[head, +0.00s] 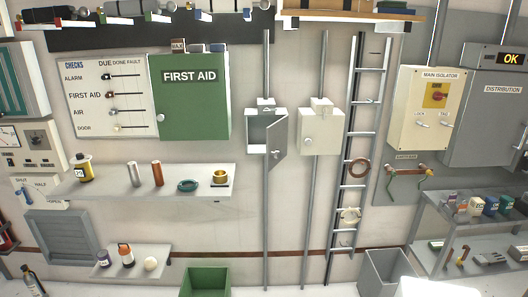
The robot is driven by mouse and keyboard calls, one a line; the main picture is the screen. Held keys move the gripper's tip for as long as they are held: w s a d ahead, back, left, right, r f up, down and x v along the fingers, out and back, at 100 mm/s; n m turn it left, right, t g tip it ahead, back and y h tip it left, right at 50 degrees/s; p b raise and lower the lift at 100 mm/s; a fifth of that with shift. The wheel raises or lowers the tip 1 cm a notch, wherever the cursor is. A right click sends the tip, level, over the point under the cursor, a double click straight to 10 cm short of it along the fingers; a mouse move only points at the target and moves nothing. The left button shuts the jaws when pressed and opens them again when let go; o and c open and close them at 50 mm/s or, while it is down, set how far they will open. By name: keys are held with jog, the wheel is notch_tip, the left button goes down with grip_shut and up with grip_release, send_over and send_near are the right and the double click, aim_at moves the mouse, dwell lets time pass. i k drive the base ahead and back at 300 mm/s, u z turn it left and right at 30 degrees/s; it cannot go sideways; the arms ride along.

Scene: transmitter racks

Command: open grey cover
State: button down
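A small grey box (253,113) is fixed to a vertical pole in the middle of the head view. Its grey cover (278,138) is hinged on the right side and stands swung out from the box, so the dark inside shows on the left. A small knob shows on the cover. A similar cream box (322,131) to its right has its door shut, with a round knob at its left edge. My gripper is not in view, and nothing touches the grey cover.
A shelf (215,178) with cans and rings juts out at lower left of the boxes. A green bin (206,282) and a grey bin (387,272) stand below. A ladder (365,140) is on the right.

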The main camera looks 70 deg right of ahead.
aim_at(276, 134)
jog(key=z, duration=0.8)
jog(key=i, duration=1)
jog(key=u, duration=0.45)
